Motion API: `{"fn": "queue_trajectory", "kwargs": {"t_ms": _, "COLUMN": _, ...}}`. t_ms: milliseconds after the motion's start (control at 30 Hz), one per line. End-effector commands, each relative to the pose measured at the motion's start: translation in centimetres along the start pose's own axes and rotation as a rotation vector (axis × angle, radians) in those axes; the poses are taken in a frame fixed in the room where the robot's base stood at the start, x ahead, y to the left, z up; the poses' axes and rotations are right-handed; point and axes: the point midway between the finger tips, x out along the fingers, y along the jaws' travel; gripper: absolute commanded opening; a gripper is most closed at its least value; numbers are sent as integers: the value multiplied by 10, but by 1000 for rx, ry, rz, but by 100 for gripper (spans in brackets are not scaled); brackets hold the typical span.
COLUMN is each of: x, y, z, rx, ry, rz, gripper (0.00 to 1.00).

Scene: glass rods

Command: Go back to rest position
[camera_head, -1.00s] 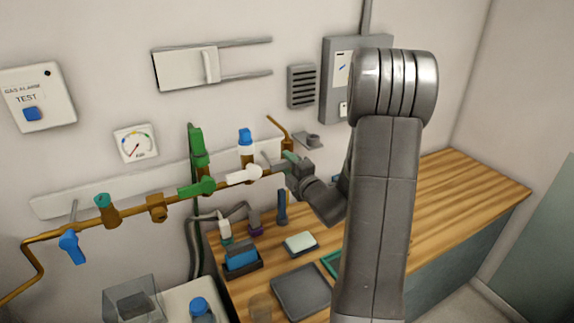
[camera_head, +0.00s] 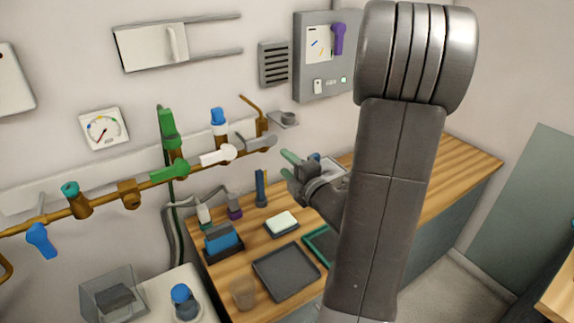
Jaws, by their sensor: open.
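My gripper (camera_head: 290,163) is in front of the wall, just right of the pipe's end and above the wooden bench (camera_head: 455,165). Its green-tipped fingers point left, and it looks open and empty. My grey arm stands large in the right middle and hides part of the bench and wall behind it. The brown pipe (camera_head: 105,195) runs along the wall with a green valve handle (camera_head: 169,172), a white handle (camera_head: 218,155) and a grey handle (camera_head: 260,142) at its right end. The gripper is apart from these handles.
On the bench are a dark tray (camera_head: 286,273), a white-topped block (camera_head: 281,223), a blue item in a dark holder (camera_head: 222,241) and a clear cup (camera_head: 243,293). A grey wall box (camera_head: 325,50) with a purple handle (camera_head: 338,38) hangs behind my arm.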

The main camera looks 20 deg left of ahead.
Motion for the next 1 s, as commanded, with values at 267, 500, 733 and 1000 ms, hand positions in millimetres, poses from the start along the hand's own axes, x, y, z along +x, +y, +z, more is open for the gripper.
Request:
{"fn": "queue_trajectory", "kwargs": {"t_ms": 267, "x": 16, "y": 0, "z": 0, "rx": 1, "ry": 2, "rz": -1, "gripper": 45}}
{"fn": "queue_trajectory", "kwargs": {"t_ms": 500, "x": 61, "y": 2, "z": -1, "rx": 0, "ry": 5, "rz": 0, "gripper": 45}}
{"fn": "queue_trajectory", "kwargs": {"t_ms": 733, "x": 105, "y": 2, "z": -1, "rx": -1, "ry": 3, "rz": 0, "gripper": 45}}
{"fn": "queue_trajectory", "kwargs": {"t_ms": 1000, "x": 135, "y": 1, "z": -1, "rx": -1, "ry": 2, "rz": 0, "gripper": 45}}
